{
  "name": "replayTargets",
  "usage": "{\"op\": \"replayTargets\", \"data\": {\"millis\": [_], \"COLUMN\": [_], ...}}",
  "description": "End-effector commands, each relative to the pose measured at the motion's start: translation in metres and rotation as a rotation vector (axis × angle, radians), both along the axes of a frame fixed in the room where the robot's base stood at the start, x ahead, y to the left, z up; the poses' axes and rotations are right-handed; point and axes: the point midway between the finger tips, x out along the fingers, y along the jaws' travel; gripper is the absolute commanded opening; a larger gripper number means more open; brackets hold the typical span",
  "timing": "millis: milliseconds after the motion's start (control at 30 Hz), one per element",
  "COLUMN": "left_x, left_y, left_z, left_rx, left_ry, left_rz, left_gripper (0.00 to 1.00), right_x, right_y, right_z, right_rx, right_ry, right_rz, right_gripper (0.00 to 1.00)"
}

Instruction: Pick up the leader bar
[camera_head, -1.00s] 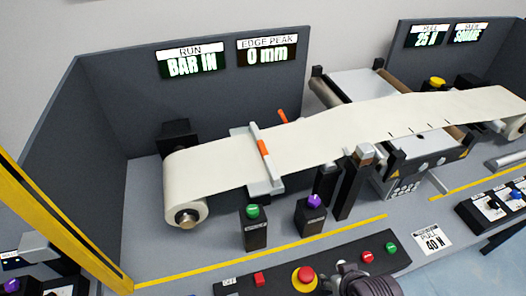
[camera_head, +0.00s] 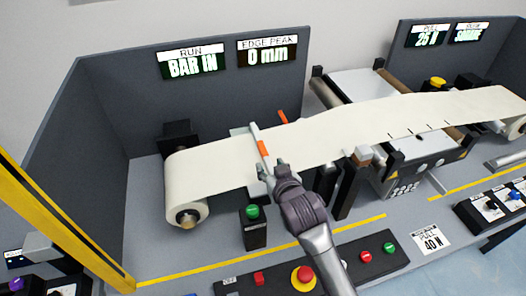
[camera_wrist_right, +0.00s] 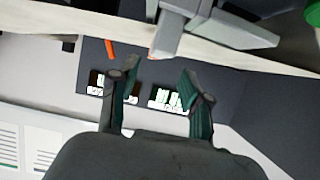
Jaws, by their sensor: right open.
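The leader bar (camera_head: 254,135), pale with orange sections, lies across the cream web (camera_head: 215,165) near the roll at the left. My right gripper (camera_head: 271,167) is open at the near end of the bar and covers part of it. In the right wrist view the open fingers (camera_wrist_right: 158,82) have nothing between them. A pale grey block-like part (camera_wrist_right: 190,38) shows just beyond them there; I cannot tell whether it is the bar or its support. Contact with the bar cannot be told. My left gripper is not in view.
The web roll (camera_head: 187,190) stands left of the bar. A green button post (camera_head: 252,228) stands just in front, and a dark post (camera_head: 348,190) to the right. A grey back panel (camera_head: 125,115) closes off the rear. A control strip (camera_head: 280,278) runs along the front.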

Motion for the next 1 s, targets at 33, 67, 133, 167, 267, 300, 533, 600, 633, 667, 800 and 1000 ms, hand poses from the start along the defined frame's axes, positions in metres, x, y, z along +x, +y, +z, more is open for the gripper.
{"op": "replayTargets", "data": {"millis": [33,67,133,167,267,300,533,600,633,667,800,1000], "left_x": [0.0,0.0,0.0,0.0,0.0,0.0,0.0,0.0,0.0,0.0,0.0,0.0], "left_y": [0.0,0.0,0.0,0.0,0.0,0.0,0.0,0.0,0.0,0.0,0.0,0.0], "left_z": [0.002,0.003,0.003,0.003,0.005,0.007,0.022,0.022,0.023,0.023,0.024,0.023], "left_rx": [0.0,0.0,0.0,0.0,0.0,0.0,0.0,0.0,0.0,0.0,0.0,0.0], "left_ry": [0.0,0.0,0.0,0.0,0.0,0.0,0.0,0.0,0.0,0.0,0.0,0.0], "left_rz": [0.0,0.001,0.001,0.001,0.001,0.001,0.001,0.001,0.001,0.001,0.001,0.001], "left_gripper": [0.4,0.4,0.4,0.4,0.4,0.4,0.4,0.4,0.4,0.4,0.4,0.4], "right_x": [0.007,0.01,0.015,0.016,0.02,0.023,0.051,0.058,0.06,0.062,0.066,0.066], "right_y": [0.002,0.003,0.005,0.005,0.006,0.006,0.008,0.011,0.012,0.013,0.014,0.014], "right_z": [-0.001,-0.003,-0.006,-0.006,-0.008,-0.008,-0.015,-0.02,-0.021,-0.022,-0.025,-0.025], "right_rx": [0.001,0.001,0.001,0.001,0.001,0.0,0.0,-0.001,-0.001,0.0,0.001,0.001], "right_ry": [0.0,0.001,0.0,0.0,0.001,0.001,0.003,0.002,0.003,0.001,0.001,0.001], "right_rz": [0.0,0.0,0.0,0.0,0.0,0.0,0.0,0.0,0.0,0.0,0.0,0.0], "right_gripper": [0.48,0.48,0.48,0.48,0.48,0.48,0.48,0.48,0.48,0.48,0.48,0.46]}}
